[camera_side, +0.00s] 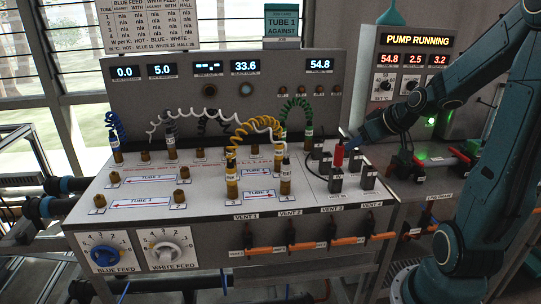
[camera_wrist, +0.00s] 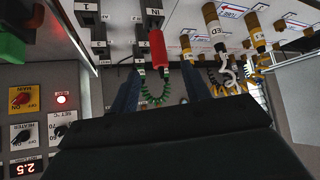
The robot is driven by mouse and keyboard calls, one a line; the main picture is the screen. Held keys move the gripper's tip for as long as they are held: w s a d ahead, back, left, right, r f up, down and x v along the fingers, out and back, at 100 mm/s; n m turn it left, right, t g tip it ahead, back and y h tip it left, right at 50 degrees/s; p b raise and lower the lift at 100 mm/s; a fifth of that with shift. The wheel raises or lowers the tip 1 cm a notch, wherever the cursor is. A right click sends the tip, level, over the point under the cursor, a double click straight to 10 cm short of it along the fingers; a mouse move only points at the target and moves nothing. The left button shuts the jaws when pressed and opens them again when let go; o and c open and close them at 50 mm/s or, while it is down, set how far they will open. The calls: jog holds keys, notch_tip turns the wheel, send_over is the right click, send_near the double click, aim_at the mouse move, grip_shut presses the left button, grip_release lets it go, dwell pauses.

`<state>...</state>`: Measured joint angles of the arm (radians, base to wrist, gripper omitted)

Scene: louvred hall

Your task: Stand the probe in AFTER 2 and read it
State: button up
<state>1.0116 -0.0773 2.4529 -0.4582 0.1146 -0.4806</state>
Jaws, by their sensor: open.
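The red-handled probe (camera_side: 338,155) stands upright in a dark socket (camera_side: 336,184) at the right of the panel top. In the wrist view the red probe (camera_wrist: 157,48) is at the block marked IN, just beyond my fingertips. My gripper (camera_side: 349,140) is open, beside and slightly behind the probe's top. In the wrist view its two blue-grey fingers (camera_wrist: 162,88) are spread, with nothing held. Other dark sockets (camera_side: 368,178) stand near the probe. In the wrist view, dark blocks marked 1 (camera_wrist: 98,50) and 2 are at upper left. I cannot read which is AFTER 2.
A green coiled line (camera_wrist: 153,98) shows between my fingers in the wrist view. Brass fittings with yellow (camera_side: 257,124), white and blue coils crowd the panel left of the probe. The pump cabinet (camera_side: 412,62) reads PUMP RUNNING. Orange vent handles (camera_side: 300,246) line the front.

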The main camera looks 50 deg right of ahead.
aim_at(343, 153)
jog(key=shift+w+d+f, duration=0.1)
jog(key=shift+d+f, duration=0.05)
jog(key=shift+f, duration=0.05)
jog(key=shift+x, duration=4.8)
grip_shut()
